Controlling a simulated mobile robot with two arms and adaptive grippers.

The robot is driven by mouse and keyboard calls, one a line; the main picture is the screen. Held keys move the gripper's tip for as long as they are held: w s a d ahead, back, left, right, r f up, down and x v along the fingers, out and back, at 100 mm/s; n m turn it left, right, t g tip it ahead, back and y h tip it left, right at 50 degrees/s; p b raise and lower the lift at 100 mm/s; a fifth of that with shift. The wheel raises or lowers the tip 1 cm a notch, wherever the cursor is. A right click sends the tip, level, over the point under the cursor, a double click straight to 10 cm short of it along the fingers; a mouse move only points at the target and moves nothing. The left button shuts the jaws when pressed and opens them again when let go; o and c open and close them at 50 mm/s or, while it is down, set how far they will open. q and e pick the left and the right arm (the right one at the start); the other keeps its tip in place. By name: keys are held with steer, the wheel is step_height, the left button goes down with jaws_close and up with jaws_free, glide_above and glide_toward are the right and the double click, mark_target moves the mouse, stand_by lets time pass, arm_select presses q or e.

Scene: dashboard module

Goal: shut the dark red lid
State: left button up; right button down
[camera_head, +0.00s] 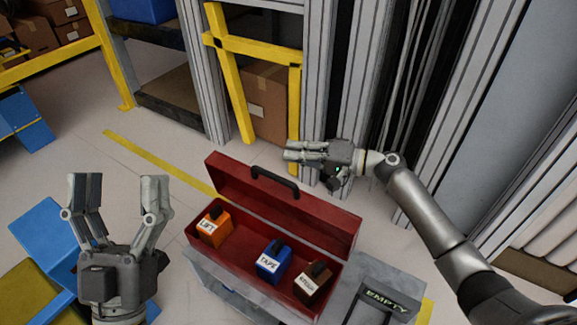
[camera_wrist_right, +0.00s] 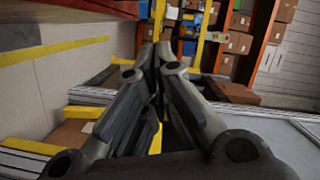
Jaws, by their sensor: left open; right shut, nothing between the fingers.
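The dark red lid (camera_head: 320,217) stands open and upright at the back of a dark red toolbox (camera_head: 235,253), with a black handle (camera_head: 274,181) on it. Inside the box are an orange block (camera_head: 214,230) marked LIFT, a blue block (camera_head: 271,266) marked TAPE and a brown block (camera_head: 312,286) whose label is hard to read. My right gripper (camera_head: 290,151) is shut and empty, behind and above the lid, apart from it. Its fingers also show in the right wrist view (camera_wrist_right: 155,60). My left gripper (camera_head: 120,180) is open and empty, left of the box.
The toolbox rests on a grey stand (camera_head: 215,276). A grey bin (camera_head: 385,300) marked EMPTY is at its right. A yellow frame (camera_head: 250,45) and metal posts stand behind. A blue object (camera_head: 45,235) lies on the floor at the left.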

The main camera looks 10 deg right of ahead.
arm_select(q)
steer(key=shift+s+r+t+h, duration=0.3)
steer(key=shift+s+r, duration=0.05)
arm_select(e)
steer(key=s+a, duration=0.1)
steer(key=s+a+f, duration=0.1)
steer(key=shift+s+a+f, duration=0.1)
steer(key=shift+s+a, duration=0.05)
steer(key=shift+s, duration=0.25)
arm_select(q)
steer(key=shift+s, duration=0.15)
arm_select(e)
steer(key=shift+a, duration=0.1)
